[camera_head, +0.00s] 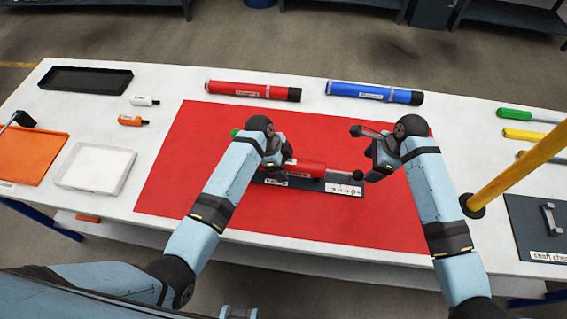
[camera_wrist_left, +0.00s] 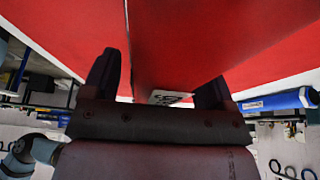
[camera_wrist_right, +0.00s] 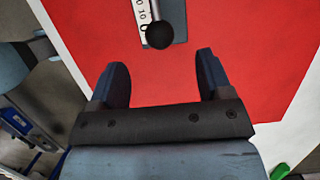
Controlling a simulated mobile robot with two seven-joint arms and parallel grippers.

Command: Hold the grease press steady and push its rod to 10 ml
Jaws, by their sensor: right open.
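The grease press (camera_head: 312,168) lies on the red mat. It has a red barrel, a dark base and a rod ending in a black knob (camera_head: 357,175) at the right. A white scale (camera_head: 340,188) runs beside the rod; its reading is too small to tell. My left gripper (camera_head: 280,158) is at the barrel's left part, and its wrist view shows red barrel between the fingers (camera_wrist_left: 160,80). Whether they grip it is unclear. My right gripper (camera_head: 364,153) is open and empty near the knob. In the right wrist view the knob (camera_wrist_right: 160,35) is ahead of the fingertips.
A red tube (camera_head: 250,90) and a blue tube (camera_head: 372,92) lie behind the mat (camera_head: 180,190). White (camera_head: 95,168), orange (camera_head: 40,155) and black (camera_head: 85,79) trays are at the left. A yellow post (camera_head: 520,165) stands at the right.

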